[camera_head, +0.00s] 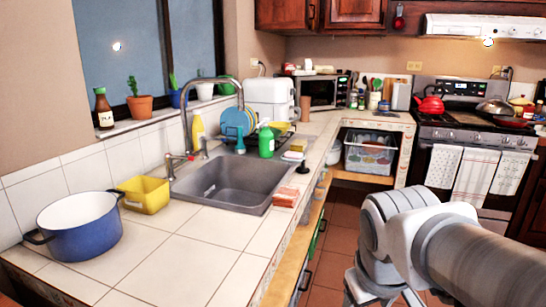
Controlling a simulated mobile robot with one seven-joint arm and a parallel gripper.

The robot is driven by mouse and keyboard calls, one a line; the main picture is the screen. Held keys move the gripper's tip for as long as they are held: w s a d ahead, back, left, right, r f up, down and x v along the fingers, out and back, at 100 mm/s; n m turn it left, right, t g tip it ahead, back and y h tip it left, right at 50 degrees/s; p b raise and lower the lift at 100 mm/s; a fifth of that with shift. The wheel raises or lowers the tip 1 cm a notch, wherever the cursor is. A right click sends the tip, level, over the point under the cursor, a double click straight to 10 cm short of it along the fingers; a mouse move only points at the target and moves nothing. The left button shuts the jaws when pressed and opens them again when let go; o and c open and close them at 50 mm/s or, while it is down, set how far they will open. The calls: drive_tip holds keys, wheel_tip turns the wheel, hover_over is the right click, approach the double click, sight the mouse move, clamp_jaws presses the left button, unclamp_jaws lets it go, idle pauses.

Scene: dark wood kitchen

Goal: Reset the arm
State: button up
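My arm (470,262) reaches in from the lower right and bends downward in front of the counter's right side, over the floor. Its white and grey links fill the lower right corner. The fingertips of my gripper are not seen; the lowest part of the arm runs off the bottom edge. I see nothing held.
The tiled counter (186,251) at left carries a blue pot (88,240), a yellow container (146,196) and a sink (226,186). A stove (463,139) with hanging towels stands at back right. Tiled floor (335,232) lies open between counter and arm.

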drive_tip(key=s+r+m+t+y, duration=0.1)
drive_tip(key=s+m+t+y, duration=0.15)
drive_tip(key=s, duration=0.35)
wheel_tip(320, 180, up, 19)
drive_tip(key=g+h+p, duration=0.1)
drive_tip(key=p, duration=1.8)
drive_tip(key=shift+w+a+r, duration=0.2)
drive_tip(key=shift+w+a, duration=0.1)
drive_tip(key=shift+w, duration=0.1)
